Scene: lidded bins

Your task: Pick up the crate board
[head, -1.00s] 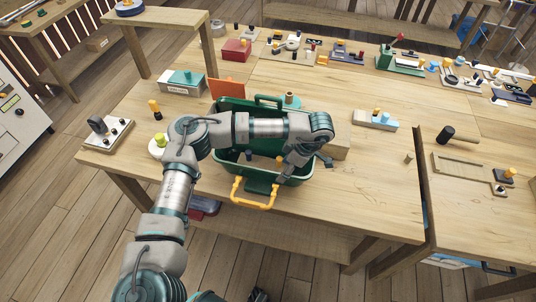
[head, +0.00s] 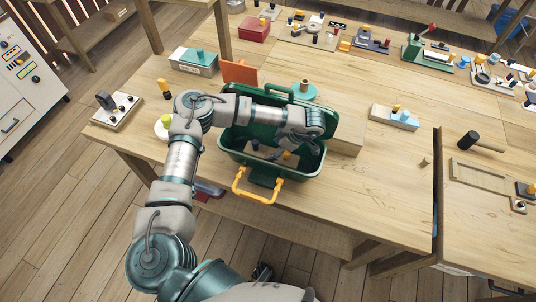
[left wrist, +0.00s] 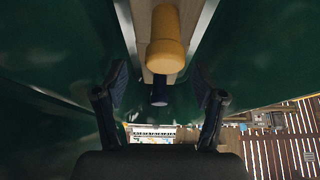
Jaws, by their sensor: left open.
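A green crate (head: 231,150) with a yellow handle (head: 257,197) stands open on the wooden table. Inside it is a pale wooden board, seen in the left wrist view (left wrist: 143,25), with a yellow peg (left wrist: 166,42) that has a dark end. The peg also shows in the head view (head: 288,155). My left gripper (left wrist: 160,95) reaches down inside the crate. Its two fingers are apart, one to each side of the peg's line, with nothing gripped between them. My forearm hides part of the crate and board. My right gripper is not in view.
A wooden block (head: 346,138) stands against the crate's right side. An orange panel (head: 240,72) and a teal piece (head: 303,91) stand behind it. The table's front right is mostly clear.

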